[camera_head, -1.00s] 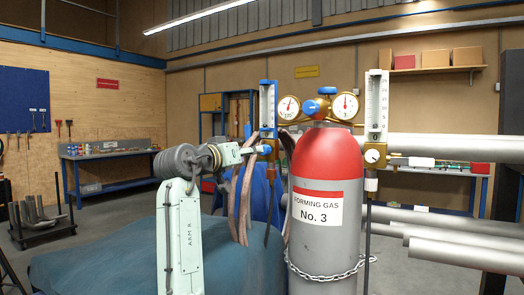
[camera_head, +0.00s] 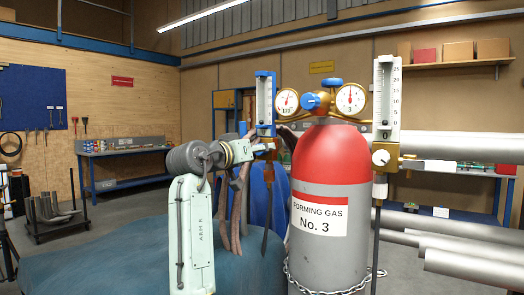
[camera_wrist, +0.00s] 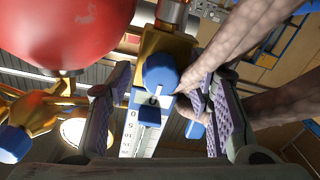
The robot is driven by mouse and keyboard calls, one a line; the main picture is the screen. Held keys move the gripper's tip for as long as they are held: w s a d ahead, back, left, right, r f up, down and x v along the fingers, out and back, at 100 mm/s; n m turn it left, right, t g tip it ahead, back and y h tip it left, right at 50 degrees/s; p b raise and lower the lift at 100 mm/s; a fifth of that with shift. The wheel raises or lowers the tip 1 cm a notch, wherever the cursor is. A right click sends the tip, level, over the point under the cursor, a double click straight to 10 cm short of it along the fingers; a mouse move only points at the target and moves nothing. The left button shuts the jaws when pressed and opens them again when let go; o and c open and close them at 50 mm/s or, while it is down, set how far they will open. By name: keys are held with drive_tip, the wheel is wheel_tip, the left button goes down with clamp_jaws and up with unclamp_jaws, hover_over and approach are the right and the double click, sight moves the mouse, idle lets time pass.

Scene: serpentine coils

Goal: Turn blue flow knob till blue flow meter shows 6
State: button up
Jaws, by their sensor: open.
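The blue-framed flow meter (camera_head: 265,100) stands upright left of the red and grey gas cylinder (camera_head: 329,215). Its scale is too small to read in the head view. In the wrist view it appears upside down, with its scale (camera_wrist: 131,135) below the blue flow knob (camera_wrist: 160,73). I cannot tell its reading. My gripper (camera_wrist: 163,112) is open, with one finger on each side of the knob and visible gaps between. In the head view my gripper (camera_head: 263,148) is at the foot of the meter, and the knob is hard to make out there.
A second, white flow meter (camera_head: 386,95) with a white knob (camera_head: 380,157) stands right of the cylinder. Two round gauges (camera_head: 287,101) sit on top of the cylinder. Brownish hoses (camera_wrist: 243,43) run close beside one finger. Grey pipes (camera_head: 453,148) lie behind on the right.

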drive_tip(key=shift+a, duration=0.1)
drive_tip(key=shift+s, duration=0.1)
drive_tip(key=shift+c, duration=0.6)
clamp_jaws()
drive_tip(key=shift+m, duration=4.8)
drive_tip(key=shift+h, duration=0.3)
